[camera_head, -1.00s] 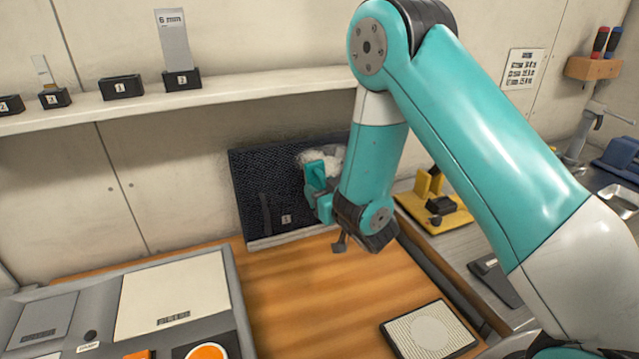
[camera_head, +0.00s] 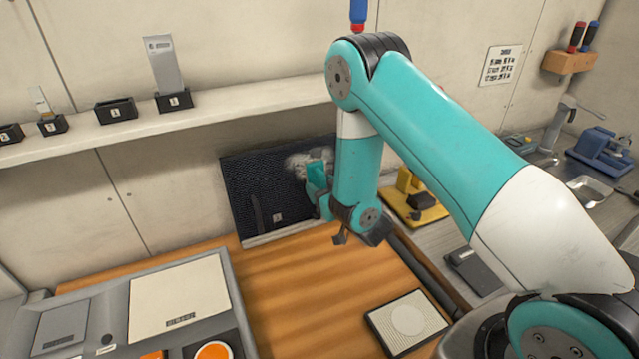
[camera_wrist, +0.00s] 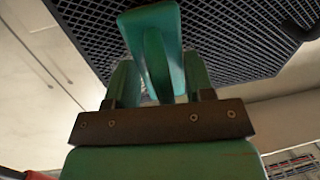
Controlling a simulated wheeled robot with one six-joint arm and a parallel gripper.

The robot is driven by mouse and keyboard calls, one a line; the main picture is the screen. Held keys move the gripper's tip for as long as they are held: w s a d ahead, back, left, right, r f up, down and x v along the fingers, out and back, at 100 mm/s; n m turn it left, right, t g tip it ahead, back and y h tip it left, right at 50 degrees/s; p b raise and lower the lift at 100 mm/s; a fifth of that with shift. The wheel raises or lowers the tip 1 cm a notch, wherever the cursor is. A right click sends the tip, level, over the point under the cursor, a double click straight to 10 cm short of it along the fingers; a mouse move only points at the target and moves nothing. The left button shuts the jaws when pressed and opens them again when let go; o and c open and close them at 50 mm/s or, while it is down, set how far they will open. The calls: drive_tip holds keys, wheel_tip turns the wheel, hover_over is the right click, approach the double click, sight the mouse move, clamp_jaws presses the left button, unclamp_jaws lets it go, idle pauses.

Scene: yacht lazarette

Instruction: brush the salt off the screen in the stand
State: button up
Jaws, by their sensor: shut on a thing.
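The dark mesh screen (camera_head: 258,175) leans in its stand on the wooden bench, against the wall. White salt (camera_head: 300,163) lies in a patch near its upper right. My gripper (camera_head: 319,188) is in front of the screen's right part, beside the salt, and is shut on a green handled tool, seemingly the brush (camera_wrist: 152,40). In the wrist view the mesh (camera_wrist: 240,35) fills the background behind the tool. The bristles are hidden, so I cannot tell whether they touch the mesh. My forearm hides the screen's right edge.
A shelf (camera_head: 225,102) with small numbered black holders runs above the screen. A grey console (camera_head: 110,285) stands at lower left, a framed pad (camera_head: 406,320) at lower right. A yellow fixture (camera_head: 412,200) stands right of my arm. The bench middle is clear.

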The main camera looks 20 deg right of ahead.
drive_tip(key=shift+d+p, duration=3.1)
drive_tip(key=shift+d, duration=0.2)
drive_tip(key=a, duration=0.2)
drive_tip(key=a+r+b, duration=0.1)
drive_tip(key=a, duration=0.1)
drive_tip(key=a+b, duration=0.1)
drive_tip(key=a, duration=0.1)
drive_tip(key=shift+w+r, duration=0.2)
drive_tip(key=shift+r, duration=0.1)
drive_tip(key=shift+a+r+b, duration=0.15)
drive_tip(key=shift+a+b, duration=0.35)
drive_tip(key=shift+b, duration=0.1)
drive_tip(key=a+b, duration=0.2)
drive_tip(key=b, duration=0.2)
drive_tip(key=a+b, duration=0.1)
drive_tip(key=b, duration=0.1)
drive_tip(key=shift+s+a+b, duration=0.1)
drive_tip(key=shift+a+b, duration=0.1)
drive_tip(key=shift+b, duration=0.15)
